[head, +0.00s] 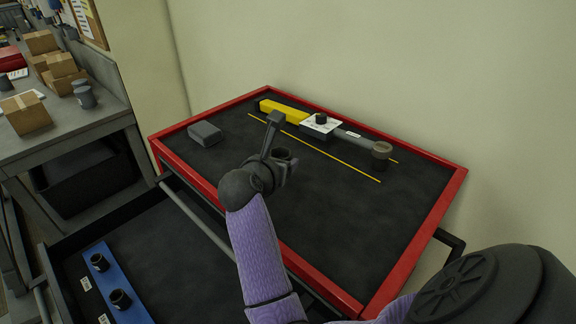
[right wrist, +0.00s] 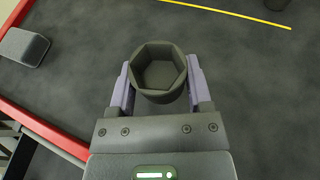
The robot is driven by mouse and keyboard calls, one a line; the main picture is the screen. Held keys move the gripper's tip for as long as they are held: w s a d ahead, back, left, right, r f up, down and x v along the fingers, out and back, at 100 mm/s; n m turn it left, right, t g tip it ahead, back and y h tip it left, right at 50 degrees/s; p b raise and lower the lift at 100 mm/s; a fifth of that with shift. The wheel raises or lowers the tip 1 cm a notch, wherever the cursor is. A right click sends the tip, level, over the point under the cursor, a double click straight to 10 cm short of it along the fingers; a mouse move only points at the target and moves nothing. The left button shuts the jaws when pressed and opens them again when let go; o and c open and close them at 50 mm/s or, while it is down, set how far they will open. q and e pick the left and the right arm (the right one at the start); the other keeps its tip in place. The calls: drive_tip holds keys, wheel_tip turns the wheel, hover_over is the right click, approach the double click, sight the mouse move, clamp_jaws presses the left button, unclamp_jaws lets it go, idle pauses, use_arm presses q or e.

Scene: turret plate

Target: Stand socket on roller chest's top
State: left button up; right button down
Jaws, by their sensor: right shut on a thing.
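A dark grey socket with a hexagonal opening (right wrist: 160,72) is held between the two fingers of my right gripper (right wrist: 158,88) in the right wrist view. Its open end faces the wrist camera. Whether the socket touches the mat I cannot tell. My left gripper is not in view.
A yellow-handled tool (head: 283,110) lies along the back with a white card (head: 320,126) and a dark round piece (head: 381,155) at its end. A grey block (head: 205,133) sits at left. An open drawer below holds a blue strip (head: 115,285) with two sockets.

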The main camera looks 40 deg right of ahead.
wheel_tip(320, 180, down, 5)
drive_tip(key=shift+r, duration=0.15)
drive_tip(key=shift+b, duration=0.3)
drive_tip(key=shift+f, duration=0.35)
unclamp_jaws()
drive_tip(key=shift+r, duration=0.15)
